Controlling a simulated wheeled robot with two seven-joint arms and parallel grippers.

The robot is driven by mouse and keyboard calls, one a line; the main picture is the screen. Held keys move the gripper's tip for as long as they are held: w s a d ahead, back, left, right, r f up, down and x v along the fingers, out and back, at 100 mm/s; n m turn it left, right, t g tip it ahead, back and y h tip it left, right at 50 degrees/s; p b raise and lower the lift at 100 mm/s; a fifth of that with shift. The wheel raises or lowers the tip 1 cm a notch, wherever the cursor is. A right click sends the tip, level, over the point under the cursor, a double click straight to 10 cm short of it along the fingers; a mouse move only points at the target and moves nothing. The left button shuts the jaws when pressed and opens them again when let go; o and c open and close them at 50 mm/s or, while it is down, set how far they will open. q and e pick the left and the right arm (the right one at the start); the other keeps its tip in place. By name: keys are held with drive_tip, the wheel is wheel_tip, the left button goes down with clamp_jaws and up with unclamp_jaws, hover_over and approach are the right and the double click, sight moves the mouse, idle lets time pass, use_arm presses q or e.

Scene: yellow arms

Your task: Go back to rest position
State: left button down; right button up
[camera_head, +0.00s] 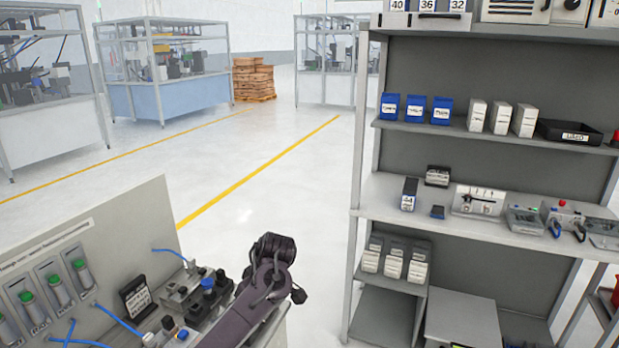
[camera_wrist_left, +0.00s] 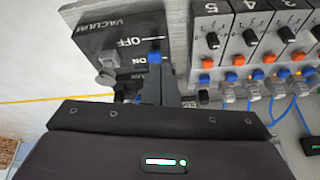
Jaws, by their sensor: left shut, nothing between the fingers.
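In the left wrist view, my left gripper (camera_wrist_left: 157,73) is shut and empty. Its narrow grey fingers point at a dark box (camera_wrist_left: 112,38) marked VACUUM, OFF and ON. A blue part (camera_wrist_left: 154,57) shows right by the fingertips; I cannot tell whether they touch it. In the head view, my dark arm (camera_head: 252,300) rises from the bottom edge beside a grey workbench panel (camera_head: 110,255). Its fingertips cannot be made out there. My right gripper is in neither view.
Beside the box is a row of numbered valve units (camera_wrist_left: 250,40) with knobs, coloured buttons and blue tubes. A grey shelf rack (camera_head: 400,215) with boxes and devices stands at the right. Open floor (camera_head: 270,140) lies behind, with fenced machine cells (camera_head: 165,75) and stacked pallets (camera_head: 253,80) beyond.

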use_arm(q)
drive_tip(key=s+d+f+m+h, duration=0.15)
drive_tip(key=s+f+m, duration=0.3)
drive_tip(key=s, duration=0.45)
drive_tip(key=s+d+f+m+h, duration=0.1)
drive_tip(key=s+f+m+h, duration=0.15)
drive_tip(key=s+f, duration=0.4)
drive_tip(key=s+a+r+m+t, duration=0.1)
drive_tip(key=s+a+r+m, duration=0.2)
drive_tip(key=s, duration=0.6)
drive_tip(key=s+a+r+m+t, duration=0.1)
drive_tip(key=s+a+r+m, duration=0.25)
drive_tip(key=s, duration=0.55)
wheel_tip(320, 180, down, 30)
drive_tip(key=s+g+b, duration=0.1)
drive_tip(key=g+b, duration=0.1)
drive_tip(key=s+a+f+g, duration=0.1)
drive_tip(key=s+a+f, duration=0.2)
drive_tip(key=s+f, duration=1.7)
drive_tip(key=shift+s+f+b, duration=0.3)
drive_tip(key=shift+f+b, duration=0.1)
drive_tip(key=shift+f, duration=0.2)
